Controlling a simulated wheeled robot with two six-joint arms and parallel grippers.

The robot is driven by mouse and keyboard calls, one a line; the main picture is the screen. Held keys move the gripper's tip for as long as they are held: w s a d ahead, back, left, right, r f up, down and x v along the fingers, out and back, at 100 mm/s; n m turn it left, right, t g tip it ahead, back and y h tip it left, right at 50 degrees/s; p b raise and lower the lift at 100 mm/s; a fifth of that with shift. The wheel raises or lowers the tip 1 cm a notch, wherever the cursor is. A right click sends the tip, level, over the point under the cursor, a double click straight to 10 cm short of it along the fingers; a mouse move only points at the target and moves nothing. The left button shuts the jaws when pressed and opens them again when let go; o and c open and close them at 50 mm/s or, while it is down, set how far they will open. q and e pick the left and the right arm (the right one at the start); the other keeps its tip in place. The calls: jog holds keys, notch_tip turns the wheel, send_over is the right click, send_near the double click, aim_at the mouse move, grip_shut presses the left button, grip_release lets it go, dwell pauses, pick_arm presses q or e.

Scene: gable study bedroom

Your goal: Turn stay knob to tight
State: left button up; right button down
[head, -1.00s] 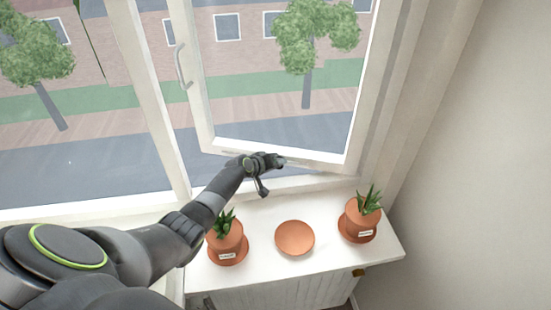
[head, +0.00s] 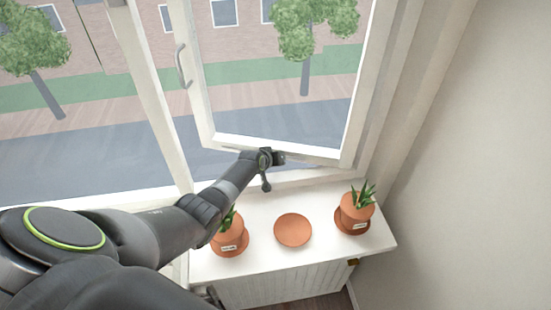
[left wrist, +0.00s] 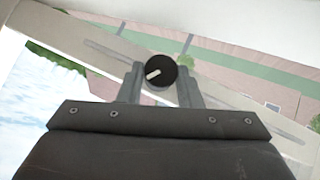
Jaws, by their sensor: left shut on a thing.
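The stay knob (left wrist: 160,72) is a round black knob with a white pointer mark, seen in the left wrist view. Its mark points left and slightly down in that view. My left gripper (left wrist: 161,84) has a finger on each side of the knob and is shut on it. In the head view my left gripper (head: 278,158) is at the bottom rail of the open window sash (head: 235,143), and it hides the knob there. A thin grey stay bar (left wrist: 105,49) runs diagonally behind the fingers in the wrist view. My right gripper is not in view.
Below the window, a white sill top (head: 265,262) holds two potted plants, one at left (head: 229,236) and one at right (head: 355,213). An empty terracotta saucer (head: 293,230) lies between them. My left forearm passes close to the left plant. A bare wall (head: 470,180) is at right.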

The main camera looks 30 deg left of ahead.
pick_arm(q)
jog(key=o, duration=1)
jog(key=shift+v, duration=8.7)
jog(key=shift+c, duration=0.2)
